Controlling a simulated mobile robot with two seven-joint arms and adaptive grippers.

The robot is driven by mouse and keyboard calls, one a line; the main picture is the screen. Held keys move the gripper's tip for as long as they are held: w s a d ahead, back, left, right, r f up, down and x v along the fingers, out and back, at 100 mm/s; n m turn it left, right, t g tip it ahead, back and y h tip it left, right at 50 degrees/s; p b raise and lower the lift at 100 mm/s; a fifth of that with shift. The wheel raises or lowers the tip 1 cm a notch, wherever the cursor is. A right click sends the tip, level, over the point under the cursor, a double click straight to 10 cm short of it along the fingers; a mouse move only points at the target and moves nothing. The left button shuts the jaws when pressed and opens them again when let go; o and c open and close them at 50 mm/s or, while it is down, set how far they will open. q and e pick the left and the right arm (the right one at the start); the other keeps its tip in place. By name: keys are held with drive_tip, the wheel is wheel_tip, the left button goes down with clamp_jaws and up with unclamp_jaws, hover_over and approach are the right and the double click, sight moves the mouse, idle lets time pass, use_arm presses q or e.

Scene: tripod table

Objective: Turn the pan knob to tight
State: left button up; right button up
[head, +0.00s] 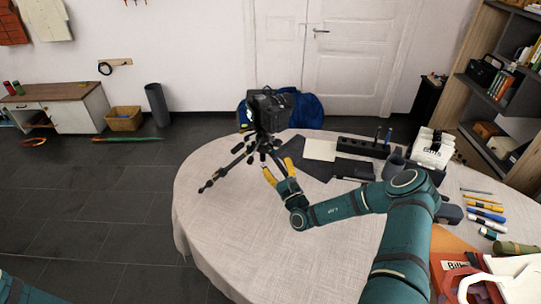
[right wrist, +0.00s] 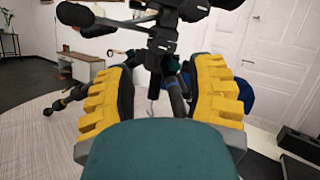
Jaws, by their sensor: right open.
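A black tripod (head: 262,141) with a camera (head: 268,108) on top stands upright on the round table (head: 215,225), legs spread. My right gripper (head: 279,170) has yellow-padded fingers and is open at the tripod's near side. In the right wrist view, the tripod's head (right wrist: 160,40) is ahead of the open gripper (right wrist: 160,80), and its column and legs show between the fingers. No contact with them can be made out. Dark knobs and handles stick out from the head; I cannot tell which is the pan knob or how tight it is. My left gripper is out of view.
Dark flat mats, a pale pad (head: 320,150) and a black holder block (head: 362,147) lie right of the tripod. A grey mug (head: 396,160), markers (head: 486,214) and an orange item (head: 450,272) are at the table's right. The table's left and front are clear.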

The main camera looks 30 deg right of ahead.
drive_tip(key=v, duration=0.4)
drive_tip(key=shift+s+f, duration=0.1)
drive_tip(key=shift+s, duration=0.3)
